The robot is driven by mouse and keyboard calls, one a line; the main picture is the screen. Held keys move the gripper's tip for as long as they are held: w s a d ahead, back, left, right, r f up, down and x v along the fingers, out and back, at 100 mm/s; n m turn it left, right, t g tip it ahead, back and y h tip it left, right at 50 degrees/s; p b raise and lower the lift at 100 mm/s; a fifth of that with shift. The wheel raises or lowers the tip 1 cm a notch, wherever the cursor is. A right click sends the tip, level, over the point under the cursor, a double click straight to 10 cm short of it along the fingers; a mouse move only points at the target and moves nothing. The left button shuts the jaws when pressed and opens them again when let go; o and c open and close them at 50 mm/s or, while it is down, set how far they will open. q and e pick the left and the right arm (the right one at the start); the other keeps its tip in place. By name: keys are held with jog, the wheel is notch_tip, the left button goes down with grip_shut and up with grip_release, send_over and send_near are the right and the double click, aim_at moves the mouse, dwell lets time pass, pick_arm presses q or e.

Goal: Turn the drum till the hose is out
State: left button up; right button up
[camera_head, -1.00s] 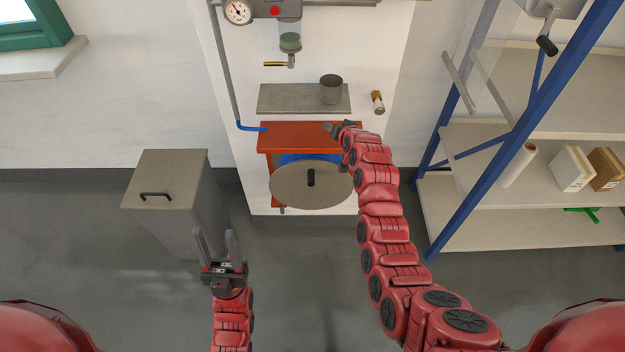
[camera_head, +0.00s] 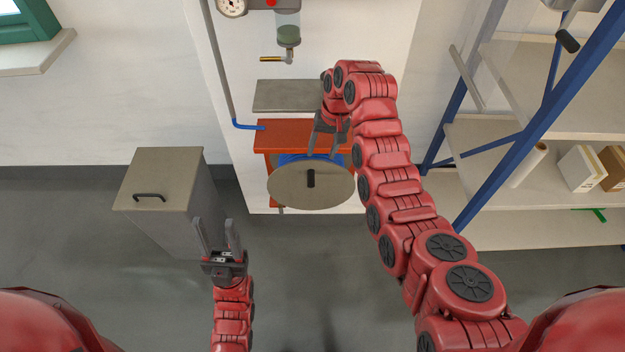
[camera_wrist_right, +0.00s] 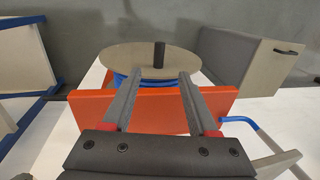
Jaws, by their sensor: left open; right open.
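The drum has a round grey-beige disc (camera_head: 290,186) with a dark upright handle (camera_head: 311,179) on it, below an orange bracket (camera_head: 285,134) on the wall. Blue hose (camera_head: 289,159) shows wound behind the disc, and a blue hose end (camera_head: 247,126) joins a grey pipe at the bracket's left. My right gripper (camera_head: 324,154) is open and points down in front of the bracket, over the disc's far edge. In the right wrist view its open fingers (camera_wrist_right: 155,78) reach toward the disc and handle (camera_wrist_right: 159,55), with nothing between them. My left gripper (camera_head: 216,222) is open and empty, low at left.
A grey bin (camera_head: 160,185) with a handled lid stands left of the drum. A grey wall shelf (camera_head: 285,96) is above the bracket. A blue-framed rack (camera_head: 480,160) with boxes stands at right. Floor in front of the drum is clear.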

aim_at(312, 180)
jog(key=a+f, duration=0.1)
jog(key=f, duration=0.8)
jog(key=a+f, duration=0.1)
jog(key=f, duration=0.3)
jog(key=shift+w+a+f, duration=0.15)
jog(key=shift+a, duration=0.15)
grip_shut()
dwell(0.8)
